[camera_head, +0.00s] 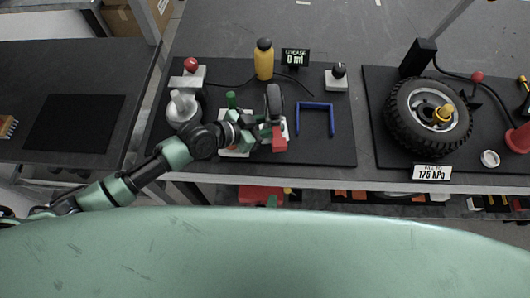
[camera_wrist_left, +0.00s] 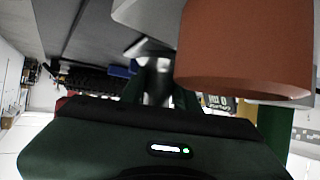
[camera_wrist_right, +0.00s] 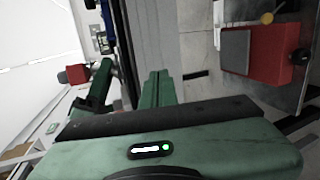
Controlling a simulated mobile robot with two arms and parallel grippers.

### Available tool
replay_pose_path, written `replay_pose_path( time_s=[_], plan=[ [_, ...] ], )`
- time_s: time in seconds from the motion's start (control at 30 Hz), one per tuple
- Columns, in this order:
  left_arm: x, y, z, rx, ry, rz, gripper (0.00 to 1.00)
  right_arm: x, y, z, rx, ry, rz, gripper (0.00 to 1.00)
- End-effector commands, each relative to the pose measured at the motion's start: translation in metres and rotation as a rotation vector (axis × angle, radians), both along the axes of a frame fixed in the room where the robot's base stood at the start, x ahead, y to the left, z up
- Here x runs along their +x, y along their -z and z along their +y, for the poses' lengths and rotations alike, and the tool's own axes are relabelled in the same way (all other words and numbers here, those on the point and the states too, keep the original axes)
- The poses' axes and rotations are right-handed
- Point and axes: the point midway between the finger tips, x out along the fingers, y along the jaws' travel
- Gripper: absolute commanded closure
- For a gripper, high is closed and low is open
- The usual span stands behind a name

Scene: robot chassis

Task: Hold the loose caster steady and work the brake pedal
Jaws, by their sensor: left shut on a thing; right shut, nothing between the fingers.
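The caster shows a grey wheel (camera_head: 274,100) in the head view, over a white plate on the dark mat, with a red pedal-like block (camera_head: 279,138) in front of it. My left gripper (camera_head: 258,127) reaches in from the left at the caster, hiding part of it. In the left wrist view, the left fingers (camera_wrist_left: 158,92) are shut on a grey metal part (camera_wrist_left: 157,78), probably of the caster. In the right wrist view, my right gripper (camera_wrist_right: 159,84) is shut and empty. I cannot make it out clearly in the head view.
A red-brown cylinder (camera_wrist_left: 245,45) looms close beside the left fingers. A yellow bottle (camera_head: 264,60), a grease display (camera_head: 294,58), a blue U-shaped bracket (camera_head: 316,119) and a tyre (camera_head: 428,116) stand on the bench. A red block (camera_wrist_right: 262,52) is right of my right fingers.

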Motion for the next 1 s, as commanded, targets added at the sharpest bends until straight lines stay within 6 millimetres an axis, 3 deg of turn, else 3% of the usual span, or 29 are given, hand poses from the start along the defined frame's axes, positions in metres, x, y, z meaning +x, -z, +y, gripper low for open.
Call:
replay_pose_path(
  time_s=[0.03, 0.1, 0.2, 0.3, 0.73, 1.0],
  plan=[
    [0.000, 0.001, 0.000, 0.001, -0.001, 0.000, 0.92, -0.001, -0.030, 0.010, 0.009, -0.007, -0.076, 1.00],
    [0.000, 0.000, 0.000, 0.001, -0.001, 0.000, 0.92, -0.002, -0.065, 0.019, 0.019, -0.012, -0.169, 1.00],
    [0.000, 0.000, 0.000, 0.001, -0.001, 0.000, 0.92, -0.006, -0.100, 0.027, 0.035, -0.010, -0.262, 1.00],
    [0.000, 0.000, 0.000, 0.001, -0.001, 0.000, 0.92, -0.008, -0.119, 0.030, 0.043, -0.009, -0.310, 1.00],
    [0.000, 0.000, 0.000, 0.001, 0.000, 0.001, 0.92, -0.006, -0.123, 0.030, 0.044, -0.008, -0.324, 1.00],
    [0.000, 0.000, 0.000, 0.001, 0.000, 0.001, 0.92, 0.033, -0.124, 0.027, 0.044, -0.006, -0.325, 1.00]
  ],
)
